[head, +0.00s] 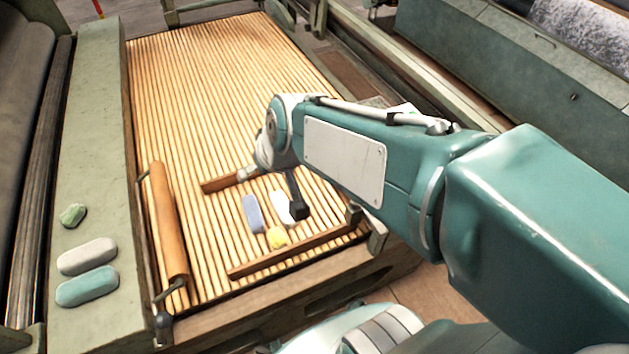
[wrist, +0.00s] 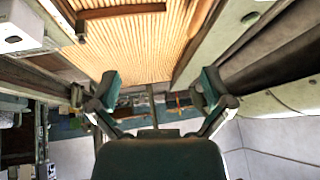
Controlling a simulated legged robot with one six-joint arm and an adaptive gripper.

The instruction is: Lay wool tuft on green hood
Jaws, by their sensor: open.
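The green hood (head: 105,190) is the long pale green panel at the left in the head view. A small green lump, a whitish rounded bar and a teal rounded bar lie on it. On the slatted lattice lie a small yellow tuft (head: 277,237), a blue-grey block (head: 253,213) and a white piece (head: 280,205), partly hidden by a dark finger. I cannot tell for certain which is the wool tuft. My gripper (head: 270,191) is above the lattice near these pieces. The wrist view shows its jaws (wrist: 160,89) wide apart with nothing between them.
The lattice (head: 215,80) is mostly clear toward the back. Two brown wooden bars (head: 222,183) (head: 290,251) lie across the slats around the loose pieces. Machine frames flank both sides.

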